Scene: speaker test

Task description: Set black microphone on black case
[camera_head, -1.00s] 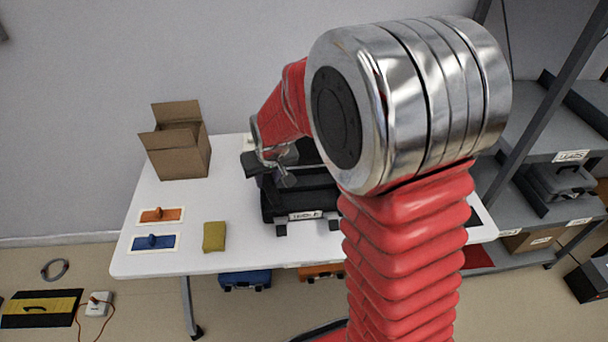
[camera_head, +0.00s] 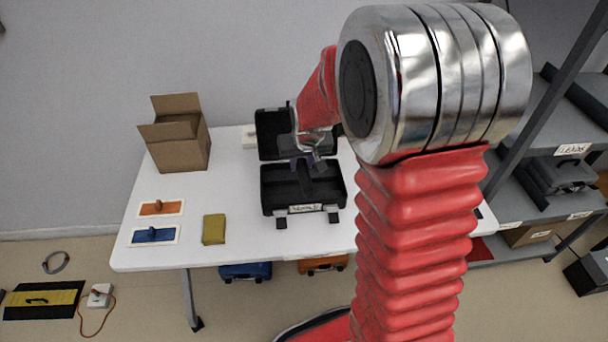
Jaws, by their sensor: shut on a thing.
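The black case (camera_head: 272,197) stands open on the white table, its lid raised at the back and a label on its front. My gripper (camera_head: 309,159) is over the case, between the lid and the front half. It is shut on a dark, elongated thing that looks like the black microphone (camera_head: 303,177), pointing down toward the case interior. I cannot tell whether the microphone touches the case. My red arm and its metal joint hide part of the lid's right side and the table to the right.
A cardboard box (camera_head: 180,150) stands open at the table's back left. A grey shelf (camera_head: 535,190) is at the right. The table left of the case is partly clear.

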